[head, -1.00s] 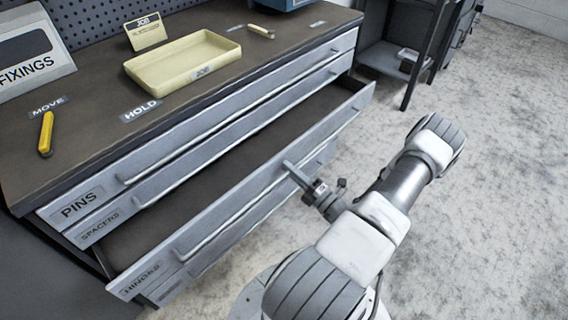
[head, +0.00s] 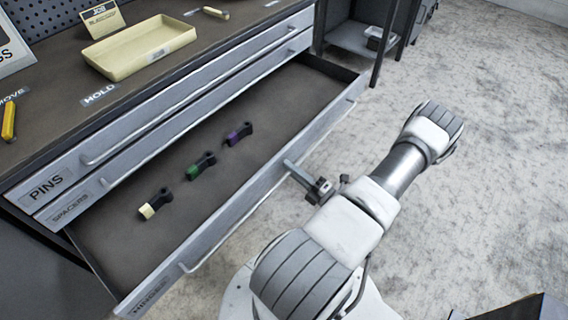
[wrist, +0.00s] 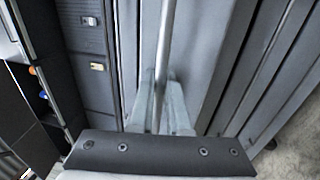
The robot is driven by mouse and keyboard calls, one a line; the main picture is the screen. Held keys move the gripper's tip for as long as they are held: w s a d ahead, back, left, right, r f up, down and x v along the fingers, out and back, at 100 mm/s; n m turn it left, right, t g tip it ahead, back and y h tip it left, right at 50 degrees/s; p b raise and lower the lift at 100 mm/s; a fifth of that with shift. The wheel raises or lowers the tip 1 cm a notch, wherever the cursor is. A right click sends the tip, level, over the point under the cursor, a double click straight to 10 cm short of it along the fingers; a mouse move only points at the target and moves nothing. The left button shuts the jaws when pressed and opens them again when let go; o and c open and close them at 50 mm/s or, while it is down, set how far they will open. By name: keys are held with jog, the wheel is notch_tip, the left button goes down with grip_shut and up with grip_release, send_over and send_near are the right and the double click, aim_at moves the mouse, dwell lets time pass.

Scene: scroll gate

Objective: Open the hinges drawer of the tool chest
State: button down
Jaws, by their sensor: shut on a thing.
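The hinges drawer (head: 225,226) of the tool chest is pulled well out, and its dark floor shows in the head view. Three small hinge-like pieces lie in it: one with a cream end (head: 154,204), one with a green end (head: 201,166) and one with a purple end (head: 239,134). My gripper (head: 289,165) is at the drawer's front, shut on its long bar handle (head: 226,232). In the wrist view the handle (wrist: 165,50) runs between the two fingers (wrist: 160,92).
The pins drawer (head: 130,140) and spacers drawer (head: 150,145) above are closed. On the chest top are a cream tray (head: 140,48), a yellow tool (head: 9,121) and a card (head: 102,17). The floor (head: 490,180) to the right is clear; a dark box (head: 535,308) stands at lower right.

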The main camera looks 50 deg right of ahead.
jog(key=shift+r+v, duration=0.25)
jog(key=shift+v, duration=0.95)
jog(key=shift+r+v, duration=0.2)
jog(key=shift+v, duration=1)
jog(key=shift+s, duration=0.1)
jog(key=c, duration=0.9)
grip_release()
jog(key=v, duration=1.7)
jog(key=shift+s+d+p, duration=0.15)
jog(key=shift+s+p, duration=0.1)
jog(key=shift+p, duration=0.05)
jog(key=shift+w, duration=0.1)
